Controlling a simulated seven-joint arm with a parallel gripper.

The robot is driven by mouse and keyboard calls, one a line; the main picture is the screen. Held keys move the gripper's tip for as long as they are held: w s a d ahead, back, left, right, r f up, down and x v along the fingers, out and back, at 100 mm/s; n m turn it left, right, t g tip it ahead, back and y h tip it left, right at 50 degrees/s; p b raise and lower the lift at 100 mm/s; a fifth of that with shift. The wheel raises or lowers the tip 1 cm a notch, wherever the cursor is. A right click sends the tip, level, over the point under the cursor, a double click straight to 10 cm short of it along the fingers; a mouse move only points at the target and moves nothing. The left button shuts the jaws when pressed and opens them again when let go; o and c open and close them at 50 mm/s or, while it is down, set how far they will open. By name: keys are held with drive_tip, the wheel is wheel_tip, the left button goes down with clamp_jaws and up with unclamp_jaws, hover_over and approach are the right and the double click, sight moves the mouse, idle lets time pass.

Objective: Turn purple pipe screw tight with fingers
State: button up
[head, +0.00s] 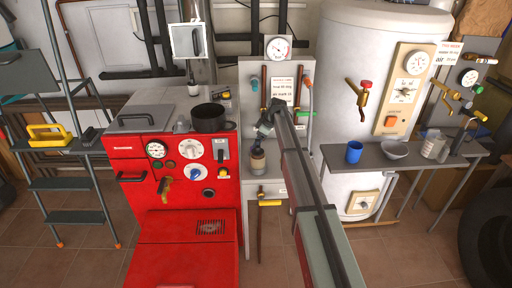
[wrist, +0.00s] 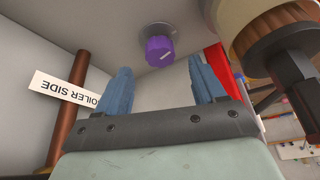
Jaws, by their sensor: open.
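The purple pipe screw (wrist: 160,51) shows in the wrist view as a ribbed purple knob with a pale mark on its face. It sits on a round metal base on a pale grey surface. My gripper (wrist: 159,65) is open, with two blue fingers apart and nothing between them. The screw appears between and beyond the fingertips, with no clear contact. In the head view my gripper (head: 263,130) is at the grey panel between the red boiler and the white tank. I cannot make out the purple screw there.
A brown pipe (wrist: 70,120) and a "BOILER SIDE" label (wrist: 62,92) are left of the fingers. A brown and metal object (wrist: 280,40) is close on the right. In the head view a jar (head: 257,160) stands just below my gripper, beside the red boiler (head: 180,225).

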drive_tip(key=shift+x, duration=2.3)
drive_tip(key=c, duration=1)
drive_tip(key=shift+c, duration=0.3)
